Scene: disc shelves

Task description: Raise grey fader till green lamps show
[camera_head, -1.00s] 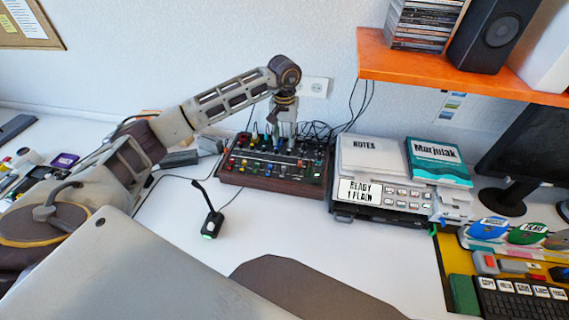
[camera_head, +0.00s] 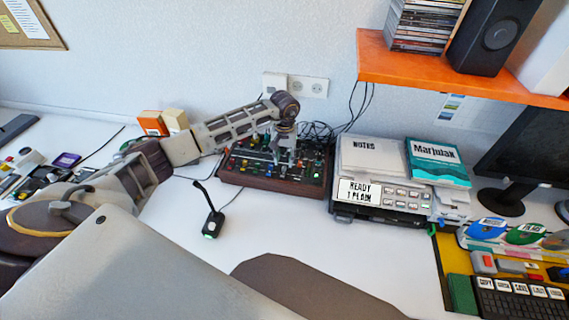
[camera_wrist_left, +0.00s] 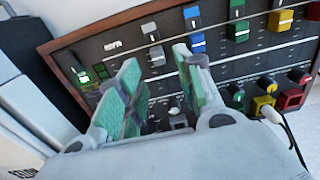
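The mixer (camera_head: 262,181) is a dark panel with wooden sides on the desk by the wall. In the left wrist view its panel (camera_wrist_left: 116,45) carries grey, blue, green, yellow and red caps. My left gripper (camera_wrist_left: 155,62) is open, with green-padded fingers apart, low over the panel. In the head view my left gripper (camera_head: 283,153) points down onto the mixer and hides part of it. My right gripper is out of view.
A small black stand (camera_head: 212,222) with a green light is in front. Cables (camera_head: 318,130) lie behind the mixer. An orange shelf (camera_head: 450,78) hangs at upper right.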

